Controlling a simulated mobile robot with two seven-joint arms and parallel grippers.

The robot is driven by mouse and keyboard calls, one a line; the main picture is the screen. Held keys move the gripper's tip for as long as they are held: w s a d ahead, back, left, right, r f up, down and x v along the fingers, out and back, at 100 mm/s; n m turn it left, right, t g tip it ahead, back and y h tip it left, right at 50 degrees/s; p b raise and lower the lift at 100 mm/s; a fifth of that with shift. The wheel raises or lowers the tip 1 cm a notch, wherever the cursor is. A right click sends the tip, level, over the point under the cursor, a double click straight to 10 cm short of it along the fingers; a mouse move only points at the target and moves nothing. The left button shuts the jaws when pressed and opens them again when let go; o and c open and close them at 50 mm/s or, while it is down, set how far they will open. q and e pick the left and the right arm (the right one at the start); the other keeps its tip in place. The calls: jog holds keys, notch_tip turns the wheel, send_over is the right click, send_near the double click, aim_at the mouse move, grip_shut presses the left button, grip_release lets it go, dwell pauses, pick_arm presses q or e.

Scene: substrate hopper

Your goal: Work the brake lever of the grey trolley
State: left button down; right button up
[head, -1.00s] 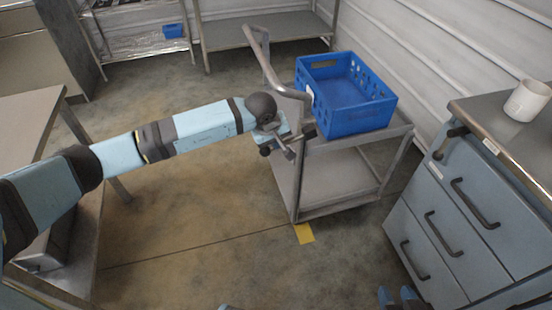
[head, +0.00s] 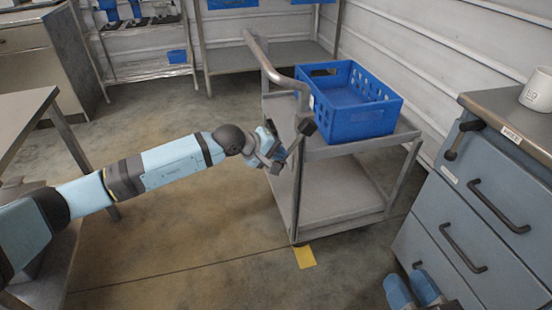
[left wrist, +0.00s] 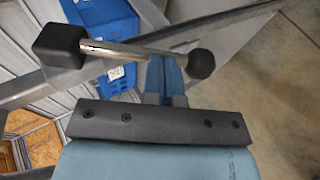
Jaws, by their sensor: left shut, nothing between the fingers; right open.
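The grey trolley (head: 338,200) stands mid-picture in the head view, a blue crate on its top shelf. Its brake lever (head: 295,145) is at the near left corner post, a metal rod with a dark block at its upper end. In the left wrist view the lever (left wrist: 140,53) crosses the picture, with a black block at left and a round black knob at right. My left gripper (head: 272,145) is shut and empty. In the left wrist view its fingertips (left wrist: 165,60) are at the rod near the knob; contact cannot be told. My right gripper (head: 411,280) is open at the bottom right.
The blue crate (head: 358,124) sits near the trolley's push handle (head: 262,60). A blue drawer cabinet (head: 470,215) with a white mug (head: 538,90) stands at right. A table (head: 22,115) is at left.

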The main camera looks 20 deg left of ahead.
pick_arm(q)
jog(key=shift+w+d+f+h+b, duration=0.35)
jog(key=shift+d+f+b, duration=0.2)
jog(key=shift+f+b, duration=0.3)
jog(key=shift+w+d+f+b, duration=0.2)
jog(key=shift+d+b, duration=0.1)
pick_arm(e)
notch_tip(320, 180, down, 4)
jog(key=shift+w+r+n+g, duration=0.1)
jog(key=shift+r+n+g, duration=0.1)
jog(key=shift+n+g, duration=0.25)
pick_arm(q)
jog(key=shift+d, duration=0.15)
pick_arm(e)
jog(key=shift+r, duration=0.1)
